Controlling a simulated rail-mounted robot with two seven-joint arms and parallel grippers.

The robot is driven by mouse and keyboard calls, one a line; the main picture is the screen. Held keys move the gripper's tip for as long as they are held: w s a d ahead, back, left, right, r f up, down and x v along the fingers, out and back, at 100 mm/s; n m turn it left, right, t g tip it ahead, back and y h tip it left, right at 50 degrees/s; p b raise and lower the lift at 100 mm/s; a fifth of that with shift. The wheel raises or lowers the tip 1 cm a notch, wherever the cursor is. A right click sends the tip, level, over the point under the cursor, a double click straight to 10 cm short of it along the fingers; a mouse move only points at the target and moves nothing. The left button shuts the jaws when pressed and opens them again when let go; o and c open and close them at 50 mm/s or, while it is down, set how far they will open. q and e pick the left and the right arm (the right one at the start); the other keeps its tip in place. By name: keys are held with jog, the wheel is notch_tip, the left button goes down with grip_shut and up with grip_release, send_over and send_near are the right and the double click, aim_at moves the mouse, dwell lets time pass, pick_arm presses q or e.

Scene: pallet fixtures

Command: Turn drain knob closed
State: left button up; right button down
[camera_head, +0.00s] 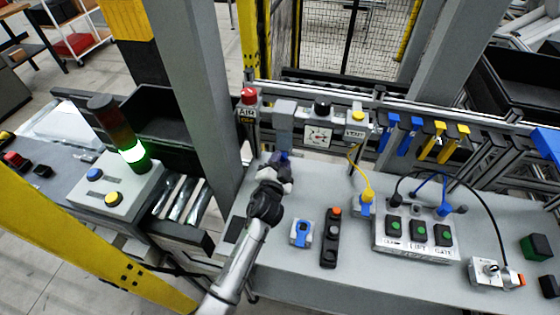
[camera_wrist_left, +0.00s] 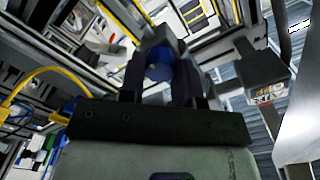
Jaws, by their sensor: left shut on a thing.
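My left gripper (camera_head: 284,163) reaches up to a small blue knob (camera_head: 284,155) on the underside of a grey block on the rail. No drain label is readable, so I take this as the drain knob. In the left wrist view the two dark fingers (camera_wrist_left: 160,80) are shut on the blue knob (camera_wrist_left: 159,66), which sits between them under a dark grey block (camera_wrist_left: 162,40). The fingers cover much of the knob, and I cannot tell its turn position. My right gripper is not in view.
A red AIR knob (camera_head: 249,96), a gauge (camera_head: 318,136) and a yellow VENT knob (camera_head: 357,116) line the rail close by. On the bench stand a blue-topped switch (camera_head: 302,232), a black button strip (camera_head: 330,240) and a button box (camera_head: 414,240) with cables.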

pick_arm(q)
jog(key=o, duration=0.9)
jog(key=shift+p+v, duration=0.65)
jog(key=shift+v, duration=6.3)
jog(key=shift+w, duration=0.1)
